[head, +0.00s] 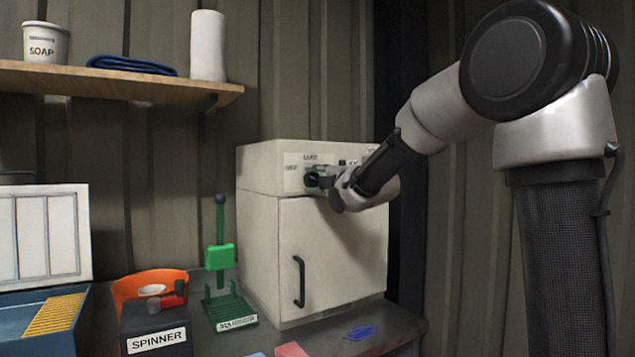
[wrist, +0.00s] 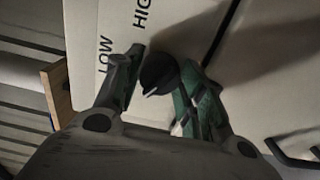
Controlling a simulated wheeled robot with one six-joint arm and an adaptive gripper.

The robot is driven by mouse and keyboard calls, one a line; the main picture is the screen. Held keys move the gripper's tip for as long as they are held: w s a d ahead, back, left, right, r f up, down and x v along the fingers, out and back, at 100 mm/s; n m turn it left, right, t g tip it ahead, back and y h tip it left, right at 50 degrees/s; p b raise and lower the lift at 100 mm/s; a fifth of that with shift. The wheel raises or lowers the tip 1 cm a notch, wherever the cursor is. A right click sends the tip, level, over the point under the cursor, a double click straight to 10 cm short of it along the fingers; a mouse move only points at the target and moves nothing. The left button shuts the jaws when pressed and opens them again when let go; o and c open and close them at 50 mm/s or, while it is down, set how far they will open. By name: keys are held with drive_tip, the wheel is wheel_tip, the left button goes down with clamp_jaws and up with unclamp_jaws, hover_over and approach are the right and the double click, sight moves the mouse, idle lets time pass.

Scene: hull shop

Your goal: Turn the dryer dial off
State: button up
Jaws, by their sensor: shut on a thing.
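The dryer (head: 264,168) is a cream box cabinet with a closed front door and a control panel along its top. Its black dial (head: 313,180) is on the left part of that panel, with small lettering around it. My gripper (head: 322,183) is at the dial, reaching in from the right. In the wrist view the round black dial (wrist: 158,74) with a pale pointer mark sits between the two fingers of my gripper (wrist: 160,88), which are shut on it. The words LOW and HIGH show on the panel beside it. Any OFF mark is hidden or unreadable.
The dryer door has a black handle (head: 299,281). Left of the dryer stand a green stand (head: 220,258), an orange bowl (head: 127,290) and a black spinner box (head: 156,328). A wooden shelf (head: 110,80) holds a soap tub, blue cloth and white roll.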

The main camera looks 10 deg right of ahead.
drive_tip(key=shift+f, duration=0.15)
drive_tip(key=o, duration=1)
drive_tip(key=v, duration=1.2)
